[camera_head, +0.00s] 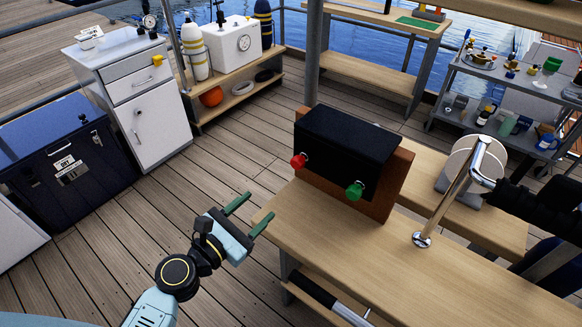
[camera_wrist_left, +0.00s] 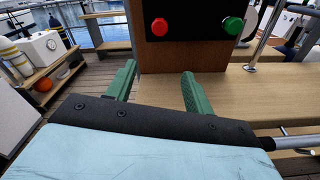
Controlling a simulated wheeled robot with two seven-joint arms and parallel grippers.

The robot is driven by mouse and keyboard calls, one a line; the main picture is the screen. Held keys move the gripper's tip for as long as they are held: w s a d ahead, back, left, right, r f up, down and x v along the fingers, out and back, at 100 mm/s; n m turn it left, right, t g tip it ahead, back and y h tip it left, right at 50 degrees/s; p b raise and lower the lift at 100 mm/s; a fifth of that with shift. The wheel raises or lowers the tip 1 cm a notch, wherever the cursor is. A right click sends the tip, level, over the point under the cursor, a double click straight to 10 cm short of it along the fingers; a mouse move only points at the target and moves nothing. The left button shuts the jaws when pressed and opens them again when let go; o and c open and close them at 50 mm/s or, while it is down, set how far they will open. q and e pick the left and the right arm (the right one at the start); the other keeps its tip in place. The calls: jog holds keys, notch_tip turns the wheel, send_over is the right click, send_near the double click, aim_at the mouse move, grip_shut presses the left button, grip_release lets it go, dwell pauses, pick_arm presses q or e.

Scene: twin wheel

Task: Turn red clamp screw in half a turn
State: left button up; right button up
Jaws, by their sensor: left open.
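The red clamp screw (camera_head: 299,161) is a round red knob on the left of the front face of a black box (camera_head: 345,140). It also shows near the top of the left wrist view (camera_wrist_left: 160,27). A green knob (camera_head: 354,190) sits to its right on the same face, and in the left wrist view (camera_wrist_left: 233,26) too. My left gripper (camera_head: 248,212) is open and empty, its green fingers apart. It is off the bench's left end, to the left of and lower in the picture than the red screw, not touching it. My right gripper is not seen.
The box is fixed to a brown wooden board (camera_head: 398,180) on a wooden bench (camera_head: 455,265). A chrome post (camera_head: 450,205) stands right of it. A white cabinet (camera_head: 130,95) and dark chest (camera_head: 70,160) stand at left. Deck floor between is clear.

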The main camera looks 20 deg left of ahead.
aim_at(295, 166)
pick_arm(q)
jog(key=shift+n+t, duration=0.3)
jog(key=shift+n, duration=0.1)
jog(key=x, duration=0.4)
jog(key=r+p+x, duration=0.1)
jog(key=x, duration=0.4)
jog(key=r+x, duration=0.1)
jog(key=x, duration=0.3)
jog(key=shift+w+d, duration=0.15)
jog(key=c, duration=1)
jog(key=shift+o, duration=0.2)
